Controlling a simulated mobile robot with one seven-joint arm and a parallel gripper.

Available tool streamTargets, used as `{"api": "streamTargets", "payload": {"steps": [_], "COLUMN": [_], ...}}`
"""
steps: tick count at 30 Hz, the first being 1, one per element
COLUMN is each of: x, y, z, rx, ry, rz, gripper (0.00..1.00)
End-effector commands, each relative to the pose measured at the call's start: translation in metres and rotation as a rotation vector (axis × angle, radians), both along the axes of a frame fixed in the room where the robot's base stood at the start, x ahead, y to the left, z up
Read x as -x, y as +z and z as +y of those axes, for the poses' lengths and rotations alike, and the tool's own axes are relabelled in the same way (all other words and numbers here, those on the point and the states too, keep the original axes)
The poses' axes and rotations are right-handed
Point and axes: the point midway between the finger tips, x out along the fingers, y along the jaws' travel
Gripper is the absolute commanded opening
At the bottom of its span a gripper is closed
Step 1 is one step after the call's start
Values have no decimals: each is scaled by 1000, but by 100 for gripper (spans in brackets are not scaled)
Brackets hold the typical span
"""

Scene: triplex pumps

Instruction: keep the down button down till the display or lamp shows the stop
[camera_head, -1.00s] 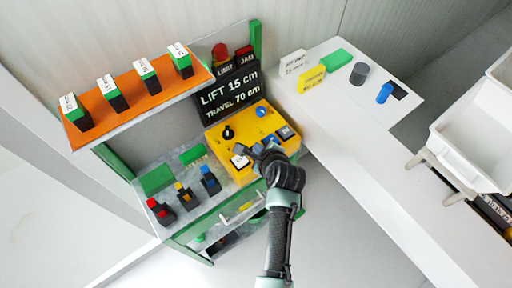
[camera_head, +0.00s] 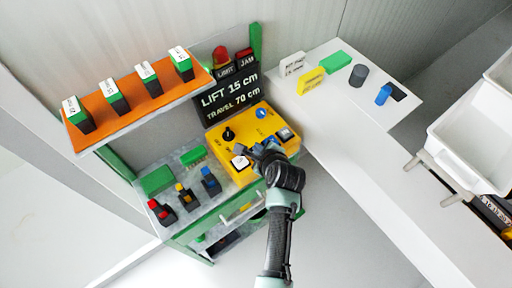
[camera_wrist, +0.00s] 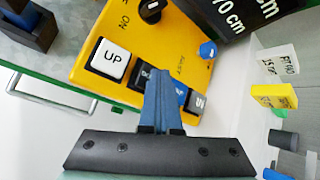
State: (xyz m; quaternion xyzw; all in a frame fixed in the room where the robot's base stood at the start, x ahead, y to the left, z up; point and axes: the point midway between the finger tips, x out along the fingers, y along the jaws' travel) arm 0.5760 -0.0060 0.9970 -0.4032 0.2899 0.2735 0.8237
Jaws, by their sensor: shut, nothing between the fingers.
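The yellow control box (camera_head: 251,145) stands on the bench. Its white UP button (camera_head: 241,162) also shows in the wrist view (camera_wrist: 110,59). A pale button (camera_head: 285,133) at the box's right end, partly hidden in the wrist view (camera_wrist: 197,102), has letters that look like the end of DOWN. My gripper (camera_wrist: 160,72) is shut and empty, its fingers over the box's middle, left of that button; I cannot tell whether it touches anything. The black display (camera_head: 228,94) reads LIFT 15 cm, TRAVEL 70 cm. The LIMIT lamp (camera_head: 221,55) and JAM lamp (camera_head: 244,53) are red; whether either is lit is unclear.
The box also carries a black knob (camera_head: 228,133) and a blue round part (camera_head: 262,113). An orange shelf (camera_head: 139,98) with labelled blocks stands at left. Several small switches stand on the bench below it. A white table (camera_head: 345,130) with small items lies to the right.

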Motion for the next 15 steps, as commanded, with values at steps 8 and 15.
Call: {"api": "streamTargets", "payload": {"steps": [8, 15], "x": [0, 0], "y": [12, 12], "z": [0, 0], "rx": [-1, 0], "ry": [1, 0], "rz": [-1, -1], "gripper": [0, 0]}}
